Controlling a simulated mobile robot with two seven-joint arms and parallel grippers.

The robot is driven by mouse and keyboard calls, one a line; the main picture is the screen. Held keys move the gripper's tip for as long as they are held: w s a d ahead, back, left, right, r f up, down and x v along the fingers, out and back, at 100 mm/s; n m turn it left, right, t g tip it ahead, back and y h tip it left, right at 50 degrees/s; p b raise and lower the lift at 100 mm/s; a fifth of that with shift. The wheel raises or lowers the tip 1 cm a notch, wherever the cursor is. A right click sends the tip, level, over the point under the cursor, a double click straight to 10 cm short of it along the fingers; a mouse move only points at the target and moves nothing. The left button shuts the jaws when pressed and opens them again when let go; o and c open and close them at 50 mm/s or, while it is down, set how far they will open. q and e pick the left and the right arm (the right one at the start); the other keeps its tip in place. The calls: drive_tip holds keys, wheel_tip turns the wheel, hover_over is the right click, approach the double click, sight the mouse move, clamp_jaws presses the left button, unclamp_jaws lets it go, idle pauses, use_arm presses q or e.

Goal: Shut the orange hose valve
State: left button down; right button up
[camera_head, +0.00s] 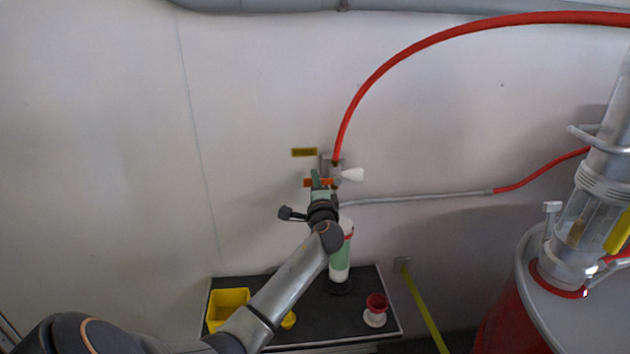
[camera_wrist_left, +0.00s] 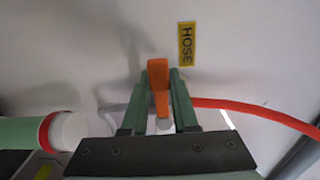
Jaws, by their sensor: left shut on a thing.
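The orange hose valve handle (camera_head: 309,183) is on the wall fitting, below a small yellow label (camera_head: 304,152). It points left from the fitting, roughly level. The red hose (camera_head: 345,125) rises from this fitting. My left gripper (camera_head: 317,178) is at the handle, its fingers partly covering it. In the left wrist view, the orange handle (camera_wrist_left: 159,75) sits between the two green fingers of my left gripper (camera_wrist_left: 160,80), which is shut on it. The label there reads HOSE (camera_wrist_left: 186,44). My right gripper is not in view.
Below stand a green and white cylinder (camera_head: 340,262), a yellow bin (camera_head: 222,305) and a red and white cup (camera_head: 375,312) on a dark tabletop (camera_head: 300,283). A red tank with a grey lid (camera_head: 560,320) is at right.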

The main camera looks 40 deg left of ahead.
use_arm(q)
drive_tip(key=shift+r, duration=0.15)
drive_tip(key=c, duration=0.7)
unclamp_jaws()
drive_tip(key=v, duration=1.2)
drive_tip(key=shift+s+d, duration=0.15)
drive_tip(key=shift+s, duration=0.05)
